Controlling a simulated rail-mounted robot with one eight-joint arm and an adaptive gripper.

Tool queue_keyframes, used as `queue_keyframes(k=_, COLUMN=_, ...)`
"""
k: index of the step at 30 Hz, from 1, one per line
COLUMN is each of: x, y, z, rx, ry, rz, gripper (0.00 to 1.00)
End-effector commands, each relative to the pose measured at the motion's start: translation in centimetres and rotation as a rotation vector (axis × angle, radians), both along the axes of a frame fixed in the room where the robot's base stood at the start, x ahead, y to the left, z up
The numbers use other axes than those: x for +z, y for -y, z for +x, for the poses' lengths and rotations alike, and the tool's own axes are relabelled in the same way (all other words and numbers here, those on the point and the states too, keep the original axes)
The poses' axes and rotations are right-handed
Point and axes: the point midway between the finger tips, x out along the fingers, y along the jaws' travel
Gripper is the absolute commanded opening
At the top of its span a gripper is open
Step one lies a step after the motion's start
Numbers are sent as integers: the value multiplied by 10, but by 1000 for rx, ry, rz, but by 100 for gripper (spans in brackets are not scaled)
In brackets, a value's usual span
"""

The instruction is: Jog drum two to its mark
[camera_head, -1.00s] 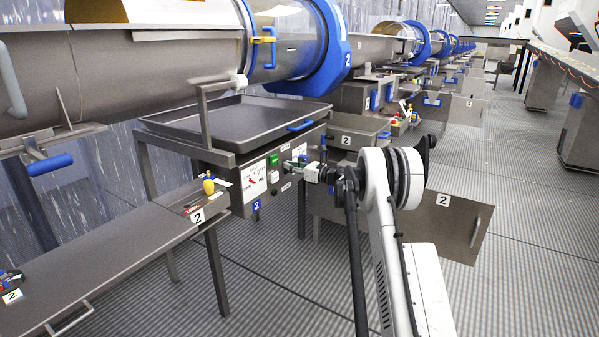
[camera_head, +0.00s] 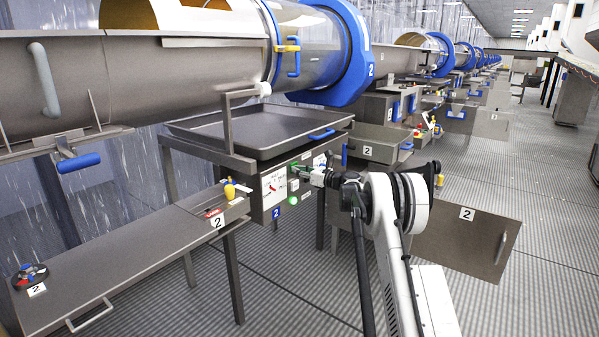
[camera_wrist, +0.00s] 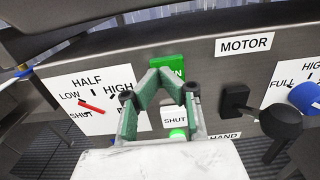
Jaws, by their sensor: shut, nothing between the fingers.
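Drum two (camera_head: 318,50) is a large steel and clear cylinder with a blue ring (camera_head: 348,50) labelled 2, at the upper left of the head view. A white mark (camera_head: 365,44) shows on the ring. Below it is a control panel (camera_head: 277,213), also labelled 2. Touch looks likely but the contact is hidden. A green lamp (camera_wrist: 178,134) glows below; it also shows in the head view (camera_head: 292,201).
A dial (camera_wrist: 92,106) with a red pointer is left of my fingers; a black knob (camera_wrist: 280,122) is close on the right. A tray (camera_head: 255,135) sits above the panel. A bench (camera_head: 130,250) fills the left front. An open door panel (camera_head: 465,235) stands right of my arm.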

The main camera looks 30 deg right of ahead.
Motion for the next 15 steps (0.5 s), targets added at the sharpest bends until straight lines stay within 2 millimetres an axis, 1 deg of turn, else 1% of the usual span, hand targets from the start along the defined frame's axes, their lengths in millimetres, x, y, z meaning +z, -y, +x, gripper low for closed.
queue_keyframes(k=1, x=1, y=-5, z=6, rx=2, ry=0, rz=0, gripper=0)
queue_keyframes(k=3, x=0, y=-7, z=8, rx=2, ry=0, rz=0, gripper=0)
queue_keyframes(k=15, x=0, y=-10, z=9, rx=6, ry=0, rz=0, gripper=0)
